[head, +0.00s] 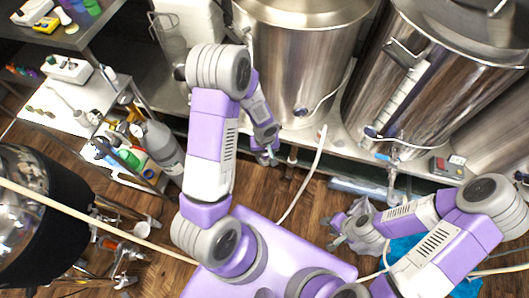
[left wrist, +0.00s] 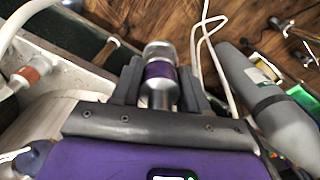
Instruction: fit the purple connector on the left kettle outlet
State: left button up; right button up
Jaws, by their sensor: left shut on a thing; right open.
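My left gripper (head: 267,153) is in front of and below the left steel kettle (head: 300,65) in the head view. In the left wrist view, my left gripper (left wrist: 160,85) is shut on the purple connector (left wrist: 159,71), a metal cylinder with a purple band. The connector is hardly visible in the head view. I cannot clearly make out the left kettle outlet; a short brownish pipe (head: 292,158) stands just right of the gripper, apart from it. My right gripper (head: 352,228) is open and empty, low at the right of the purple base.
A pale hose (head: 305,176) hangs right of my left gripper. A second kettle (head: 435,75) stands to the right. A grey bottle (head: 162,146) and a cluttered shelf (head: 65,125) are at the left. Wooden floor (head: 265,192) lies open below the left gripper.

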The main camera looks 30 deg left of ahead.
pick_arm(q)
jog(key=shift+f+b, duration=0.6)
jog(key=o, duration=1.2)
jog(key=shift+o, duration=0.2)
notch_tip(320, 180, up, 8)
jog(key=p, duration=0.2)
jog(key=shift+f+p, duration=0.2)
jog(key=shift+p, duration=0.15)
